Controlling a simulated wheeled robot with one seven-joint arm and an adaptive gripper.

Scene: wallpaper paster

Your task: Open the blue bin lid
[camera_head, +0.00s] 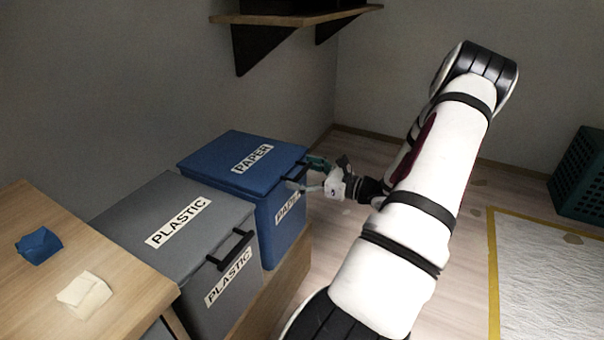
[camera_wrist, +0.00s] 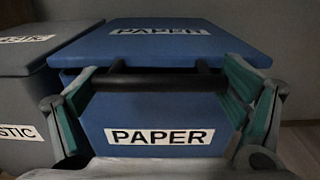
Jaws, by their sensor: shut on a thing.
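The blue bin (camera_head: 285,228) is labelled PAPER and stands against the wall. Its blue lid (camera_head: 208,157) lies about level over it; I cannot tell whether it is slightly raised. My gripper (camera_head: 306,175) is at the front edge of the lid. In the wrist view, the black bar handle (camera_wrist: 160,83) of the lid lies across between the green-padded fingers of my gripper (camera_wrist: 158,76), which are shut on it. The bin's front (camera_wrist: 205,112) shows below the handle. In the head view the fingers hide most of the handle.
A grey PLASTIC bin (camera_head: 182,258) with a black handle stands beside the blue one. A wooden table (camera_head: 40,295) at the left holds blue (camera_head: 39,246) and cream (camera_head: 84,293) crumpled pieces. A wall shelf (camera_head: 296,18) hangs above. A green crate (camera_head: 585,175) is at the right.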

